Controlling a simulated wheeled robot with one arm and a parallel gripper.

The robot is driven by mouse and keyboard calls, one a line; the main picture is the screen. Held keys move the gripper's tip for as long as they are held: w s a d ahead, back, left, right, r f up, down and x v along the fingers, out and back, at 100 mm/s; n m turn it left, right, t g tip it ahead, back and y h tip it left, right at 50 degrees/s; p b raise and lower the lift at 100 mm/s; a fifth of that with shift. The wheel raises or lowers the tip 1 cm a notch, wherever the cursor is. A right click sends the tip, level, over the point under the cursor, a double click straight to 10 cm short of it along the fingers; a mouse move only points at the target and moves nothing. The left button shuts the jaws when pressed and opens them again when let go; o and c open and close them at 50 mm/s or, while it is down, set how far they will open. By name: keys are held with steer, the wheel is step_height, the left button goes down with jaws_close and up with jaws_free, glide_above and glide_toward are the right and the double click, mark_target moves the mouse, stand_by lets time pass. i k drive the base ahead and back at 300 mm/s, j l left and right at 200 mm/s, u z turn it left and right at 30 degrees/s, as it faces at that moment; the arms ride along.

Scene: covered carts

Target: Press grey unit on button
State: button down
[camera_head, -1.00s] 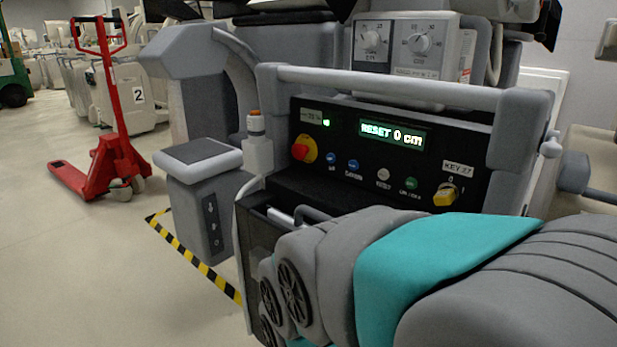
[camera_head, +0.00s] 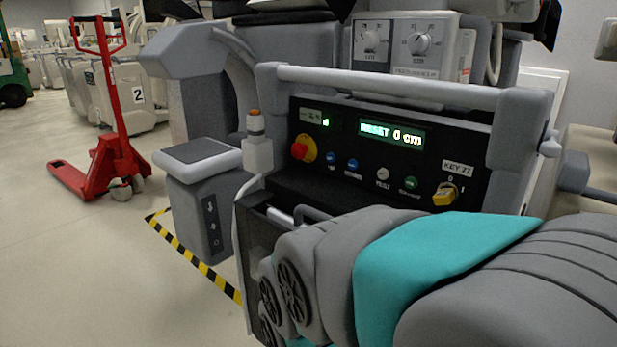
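A dark control panel (camera_head: 300,180) faces me on the grey unit. A row of small buttons runs across it: two blue ones (camera_head: 331,159) (camera_head: 352,165), a pale grey one (camera_head: 383,173) and a green one (camera_head: 411,182). Their small labels are too blurred to read for certain. A lit display (camera_head: 391,134) above them seems to read "RESET 0 cm". My grey and teal arm fills the lower right, in front of and below the panel. My gripper does not show, so its distance from the buttons cannot be told.
A red knob on a yellow base (camera_head: 301,149) and a yellow key switch (camera_head: 444,195) flank the buttons. A grey bar (camera_head: 385,87) crosses above the panel. A grey pedestal (camera_head: 200,190) stands left, a red pallet jack (camera_head: 115,150) beyond. Floor at lower left is clear.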

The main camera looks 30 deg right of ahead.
mark_target(411, 183)
steer(key=k+l+u, duration=0.5)
steer(key=k+u, duration=0.25)
steer(key=k, duration=0.2)
steer(key=k+u, duration=0.35)
steer(key=k, duration=0.2)
